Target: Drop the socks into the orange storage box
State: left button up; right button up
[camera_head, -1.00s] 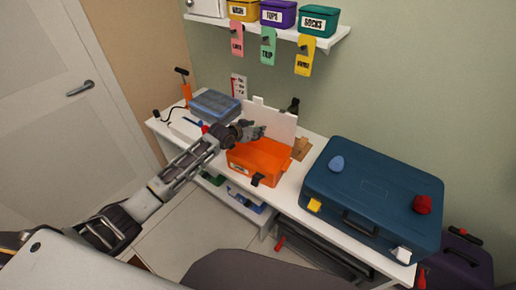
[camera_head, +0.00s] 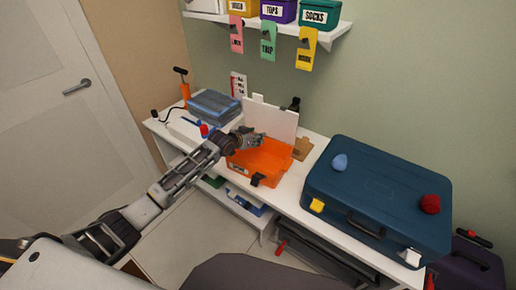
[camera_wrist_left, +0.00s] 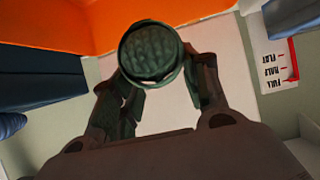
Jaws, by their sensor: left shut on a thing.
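The open orange storage box (camera_head: 270,167) stands on the white bench, its white lid (camera_head: 272,119) raised at the back. My left gripper (camera_head: 258,141) is over the box's back left part. In the left wrist view the gripper (camera_wrist_left: 155,70) is shut on a dark green, ribbed, round bundle that looks like rolled socks (camera_wrist_left: 151,52). The orange box (camera_wrist_left: 60,22) shows behind it there. The bundle is hard to make out in the head view. A blue ball-shaped bundle (camera_head: 339,162) and a red one (camera_head: 430,204) lie on the blue suitcase. My right gripper is not in view.
The closed blue suitcase (camera_head: 385,188) fills the bench right of the box. A shelf with labelled bins (camera_head: 320,15) and hanging tags (camera_head: 306,48) is above. A blue-grey case (camera_head: 214,105) and an orange pump (camera_head: 186,92) stand at the left.

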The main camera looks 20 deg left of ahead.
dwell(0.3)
pick_arm(q)
jog(key=o, duration=1)
jog(key=shift+o, duration=0.2)
jog(key=v, duration=1.2)
jog(key=shift+s+f, duration=0.1)
jog(key=shift+f, duration=0.05)
dwell(0.6)
